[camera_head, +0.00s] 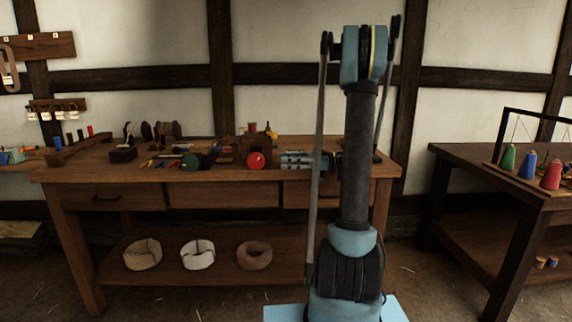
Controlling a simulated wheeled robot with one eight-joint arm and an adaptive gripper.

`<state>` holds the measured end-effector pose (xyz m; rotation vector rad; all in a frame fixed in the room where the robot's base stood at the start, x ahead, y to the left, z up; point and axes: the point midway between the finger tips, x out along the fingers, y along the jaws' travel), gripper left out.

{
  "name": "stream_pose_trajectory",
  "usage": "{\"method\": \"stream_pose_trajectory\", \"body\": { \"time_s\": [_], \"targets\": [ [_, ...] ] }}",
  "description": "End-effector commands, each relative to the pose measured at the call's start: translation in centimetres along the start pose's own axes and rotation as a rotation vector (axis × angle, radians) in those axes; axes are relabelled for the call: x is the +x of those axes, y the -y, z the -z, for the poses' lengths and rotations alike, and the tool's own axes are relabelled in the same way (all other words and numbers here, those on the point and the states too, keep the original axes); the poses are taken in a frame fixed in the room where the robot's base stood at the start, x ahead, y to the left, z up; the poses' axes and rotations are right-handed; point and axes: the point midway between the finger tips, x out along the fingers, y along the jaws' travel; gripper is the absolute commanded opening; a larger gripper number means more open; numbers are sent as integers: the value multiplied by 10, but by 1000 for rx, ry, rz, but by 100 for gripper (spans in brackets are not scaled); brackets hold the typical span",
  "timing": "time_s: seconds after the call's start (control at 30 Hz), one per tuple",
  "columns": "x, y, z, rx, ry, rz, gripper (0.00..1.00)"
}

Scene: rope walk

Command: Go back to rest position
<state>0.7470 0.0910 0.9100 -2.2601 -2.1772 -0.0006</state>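My arm stands upright in front of the bench, right of the picture's middle, with its elbow joint at the top. The wooden workbench (235,196) stands behind the arm.
Three coiled bundles (198,255) lie on the bench's lower shelf. A second table (490,165) on the right carries green, blue and red spools (527,165) under a dark frame. A rack (57,105) hangs on the left wall. Floor shows between the tables.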

Motion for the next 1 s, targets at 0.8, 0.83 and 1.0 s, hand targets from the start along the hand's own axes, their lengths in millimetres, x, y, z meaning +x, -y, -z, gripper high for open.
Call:
{"method": "stream_pose_trajectory", "body": {
  "time_s": [0.8, 0.83, 1.0],
  "targets": [
    [38, 86, -16, 488, 416, -133, 28],
    [39, 91, -18, 511, 439, -146, 28],
    [37, 122, -31, 635, 559, -228, 28]
  ]
}}
